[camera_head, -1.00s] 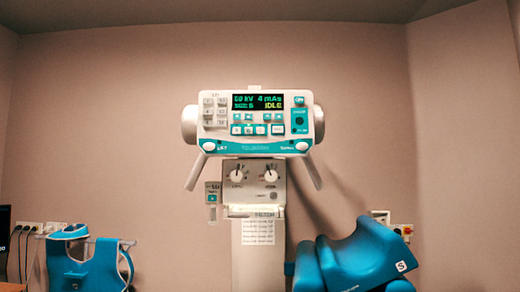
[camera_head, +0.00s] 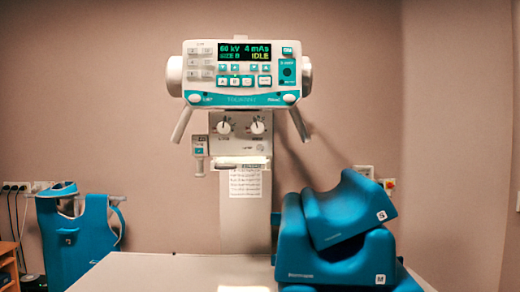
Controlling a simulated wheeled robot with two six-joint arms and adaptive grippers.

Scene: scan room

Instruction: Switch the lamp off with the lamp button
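The white and teal control head (camera_head: 241,110) of the X-ray unit faces me. Its lit display (camera_head: 244,51) reads "60 kV 4 mAs" and "IDLE". Rows of small teal and white buttons (camera_head: 235,82) sit below the display, with pale keys (camera_head: 201,63) on the left. A small teal button (camera_head: 287,50) is at the upper right, above a teal panel with a dark round part (camera_head: 287,71). The labels are too small to tell which one is the lamp button. Two dials (camera_head: 241,127) are on the box below. Neither of my grippers is in view.
A pale table top (camera_head: 150,274) crosses the bottom, with a bright patch (camera_head: 245,289) at its near middle. Blue foam cushions (camera_head: 335,258) are at the right. A blue apron (camera_head: 78,238) hangs at the left. Two handles (camera_head: 182,124) slant down from the head.

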